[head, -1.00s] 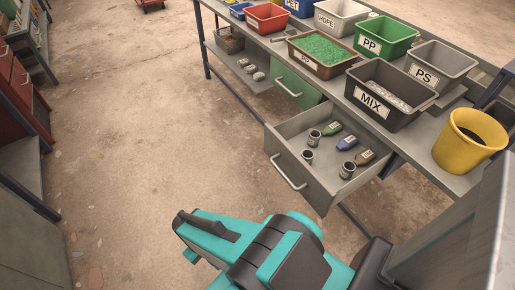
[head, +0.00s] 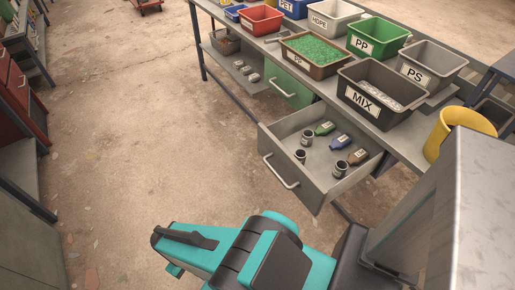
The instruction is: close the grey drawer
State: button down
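The grey drawer (head: 290,190) is pulled well out from under the workbench, right of centre in the head view. Its bar handle (head: 280,171) is on the front face, towards the left. Inside lie small green, blue and brown bottles (head: 341,142) and several small dark metal cylinders (head: 300,156). My teal and black arm is at the bottom of the view, in front of the drawer and apart from it. I do not see my gripper's fingers.
The workbench (head: 408,150) carries labelled bins, including a black MIX bin (head: 350,98) and a green PP bin (head: 378,38). A yellow bucket (head: 452,127) stands at its right. A green drawer (head: 287,90) is beyond the grey one. The concrete floor (head: 130,140) at left is clear.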

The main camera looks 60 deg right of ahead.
aim_at(313, 182)
jog(key=z, duration=0.05)
jog(key=k, duration=0.55)
jog(key=u, duration=0.9)
jog(key=k, duration=0.6)
jog(key=z, duration=0.15)
jog(key=i, duration=0.6)
jog(key=u, duration=0.05)
